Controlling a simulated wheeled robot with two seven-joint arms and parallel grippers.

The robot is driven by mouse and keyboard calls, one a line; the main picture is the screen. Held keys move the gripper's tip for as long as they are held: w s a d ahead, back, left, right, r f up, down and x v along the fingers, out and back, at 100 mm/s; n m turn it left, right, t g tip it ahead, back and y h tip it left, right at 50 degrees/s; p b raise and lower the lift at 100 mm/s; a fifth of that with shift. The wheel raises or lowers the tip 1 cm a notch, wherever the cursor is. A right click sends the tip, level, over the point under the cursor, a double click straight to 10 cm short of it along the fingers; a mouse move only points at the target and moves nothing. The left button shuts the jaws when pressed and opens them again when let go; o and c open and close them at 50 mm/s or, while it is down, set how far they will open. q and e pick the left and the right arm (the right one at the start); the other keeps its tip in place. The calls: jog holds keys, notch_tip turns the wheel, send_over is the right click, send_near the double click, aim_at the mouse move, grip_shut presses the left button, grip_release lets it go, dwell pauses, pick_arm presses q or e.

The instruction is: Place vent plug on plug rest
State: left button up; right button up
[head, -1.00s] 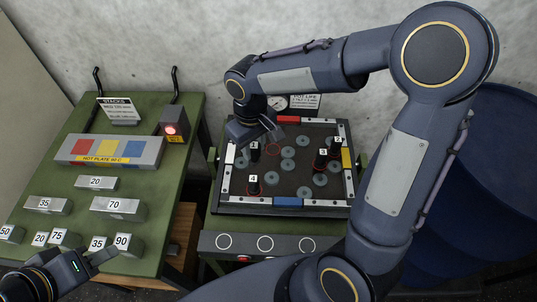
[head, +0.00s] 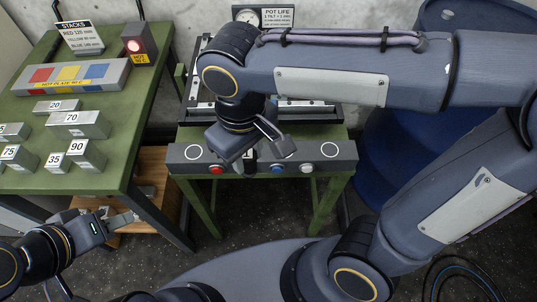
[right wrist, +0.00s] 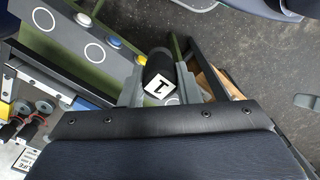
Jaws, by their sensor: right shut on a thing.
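A black cylinder with a white top marked 1 (right wrist: 157,66) is in my right gripper (right wrist: 161,88), between its two fingers. My right gripper (head: 258,150) is over the grey front panel (head: 345,158) in the head view; its wrist and fingers hide most of the cylinder. White circles are drawn on the panel, one at its left end (head: 193,152) and one at its right end (head: 329,149). I cannot tell whether the cylinder touches the panel. Nothing in view is labelled vent plug or plug rest. My left gripper (head: 120,217) is at lower left, away from the panel; its finger opening is unclear.
Red (head: 216,170) and blue (head: 278,168) buttons line the panel's front. A green table (head: 120,140) at left holds several numbered grey blocks and a three-coloured plate (head: 70,76). Blue drums (head: 385,165) stand at right.

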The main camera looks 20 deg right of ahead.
jog(key=w+d+f, duration=0.1)
jog(key=w+f, duration=0.2)
jog(key=w+d+f, duration=0.2)
jog(key=w+f, duration=0.1)
jog(key=w, duration=0.1)
jog(key=w+d+f, duration=0.2)
jog(key=w, duration=0.2)
jog(key=shift+w+d+f+p, duration=0.1)
jog(key=shift+d+f+p, duration=0.15)
jog(key=shift+f+p, duration=0.15)
jog(key=shift+w+d+f, duration=0.1)
jog(key=shift+w+f, duration=0.05)
jog(key=shift+f, duration=0.8)
jog(key=shift+w+d+f, duration=0.1)
jog(key=shift+f, duration=0.8)
jog(key=shift+a+f+b, duration=0.1)
jog(key=shift+f+b, duration=0.1)
jog(key=shift+b, duration=0.15)
jog(key=o, duration=1)
jog(key=shift+r, duration=0.1)
